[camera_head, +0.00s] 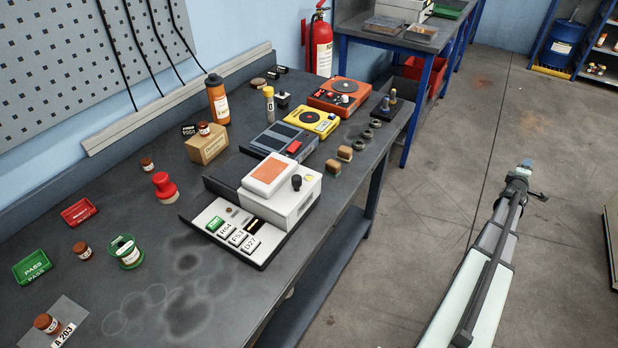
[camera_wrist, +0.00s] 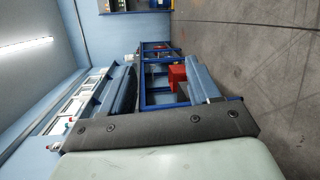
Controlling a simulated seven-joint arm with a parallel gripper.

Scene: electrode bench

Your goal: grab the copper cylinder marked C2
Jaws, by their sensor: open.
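Several small copper-brown cylinders with pale labels stand on the dark bench. Another (camera_head: 204,128) is on a cardboard box. Their marks are too small to read, so I cannot tell which is C2. My gripper (camera_head: 525,168) is open, over the floor to the right of the bench, far from all of them. The wrist view shows no copper cylinder.
A white device (camera_head: 281,190) with a keyed tray stands mid-bench. A red stamp (camera_head: 165,187), an orange bottle (camera_head: 218,99) and yellow (camera_head: 312,120) and orange (camera_head: 340,95) units stand around it. The floor (camera_head: 440,180) between bench and arm is clear.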

